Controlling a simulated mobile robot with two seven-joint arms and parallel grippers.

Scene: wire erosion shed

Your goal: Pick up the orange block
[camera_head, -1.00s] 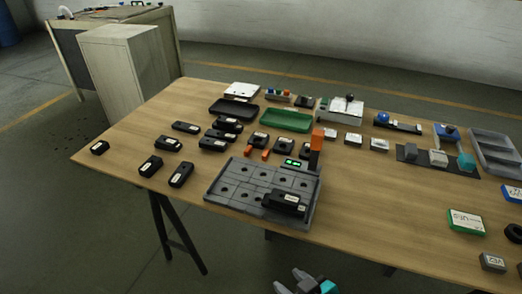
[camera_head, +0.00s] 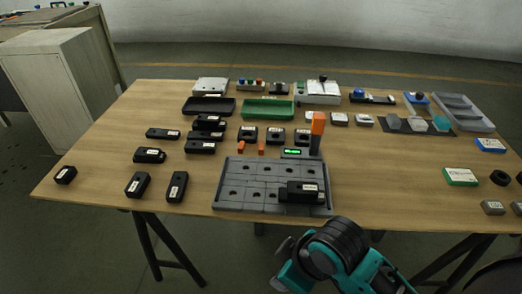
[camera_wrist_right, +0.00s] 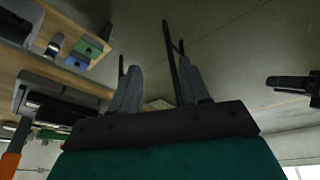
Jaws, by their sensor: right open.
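An upright orange block (camera_head: 318,122) tops a dark post at the back right corner of the grey slotted tray (camera_head: 240,192). Two small orange pieces, one left (camera_head: 240,147) and one right (camera_head: 261,149), lie behind the tray. I cannot tell which of these the task means. An orange part (camera_wrist_right: 11,155) shows at the left edge of the right wrist view. My right gripper (camera_wrist_right: 158,88) is open and empty, with its two grey fingers apart. In the head view my right arm is in front of the table's near edge, away from the orange things. My left gripper is not in view.
A black device (camera_head: 302,191) sits on the grey tray's right part. Several black devices stand left of the tray. A green tray (camera_head: 268,108) and a black tray (camera_head: 208,106) lie behind.

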